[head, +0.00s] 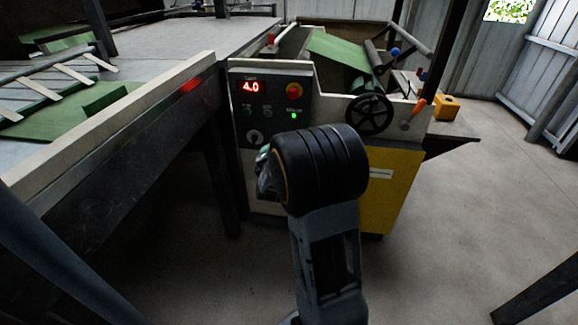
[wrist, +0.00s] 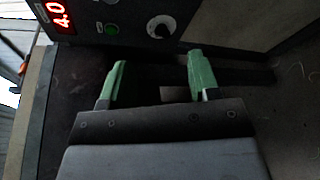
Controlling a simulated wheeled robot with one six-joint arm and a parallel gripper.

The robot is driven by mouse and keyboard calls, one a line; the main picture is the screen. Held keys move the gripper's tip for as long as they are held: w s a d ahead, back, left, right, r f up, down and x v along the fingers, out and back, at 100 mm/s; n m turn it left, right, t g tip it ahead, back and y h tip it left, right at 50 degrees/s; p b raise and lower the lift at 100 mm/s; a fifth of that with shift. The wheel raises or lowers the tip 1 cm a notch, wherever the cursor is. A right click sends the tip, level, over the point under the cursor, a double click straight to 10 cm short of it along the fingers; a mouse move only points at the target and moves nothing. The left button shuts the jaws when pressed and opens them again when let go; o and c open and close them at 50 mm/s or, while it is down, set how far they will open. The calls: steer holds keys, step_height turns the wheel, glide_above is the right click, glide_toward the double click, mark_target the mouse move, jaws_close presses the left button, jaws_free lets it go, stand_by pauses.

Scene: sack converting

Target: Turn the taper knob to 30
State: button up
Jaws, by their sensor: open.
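The taper knob (head: 254,137) is a small round knob with a pale dial, low on the dark control panel (head: 271,101). In the wrist view the knob (wrist: 161,27) sits at the top, ahead of the fingers and between their lines. The red display (head: 251,86) reads 4.0; it also shows in the wrist view (wrist: 60,15). My gripper (wrist: 152,75) is open and empty, with two green fingers apart from the knob. In the head view my wrist hides most of the gripper. The dial's marks are too small to read.
A red button (head: 294,90) and a lit green light (head: 294,115) are on the panel. A black handwheel (head: 369,114) and an orange-handled lever (head: 414,111) are to the right. The table (head: 130,105) with green sheets stands left. Floor at right is free.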

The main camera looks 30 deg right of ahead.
steer(key=d+f+n+h+b, duration=0.3)
steer(key=d+f+h+b, duration=0.15)
steer(key=f, duration=0.25)
steer(key=b+x, duration=0.2)
steer(key=x, duration=1.1)
steer(key=shift+w+d+y+b, duration=0.2)
steer(key=shift+d+y+b, duration=0.05)
steer(key=shift+y+b, duration=0.1)
steer(key=shift+r, duration=0.15)
steer(key=c, duration=0.9)
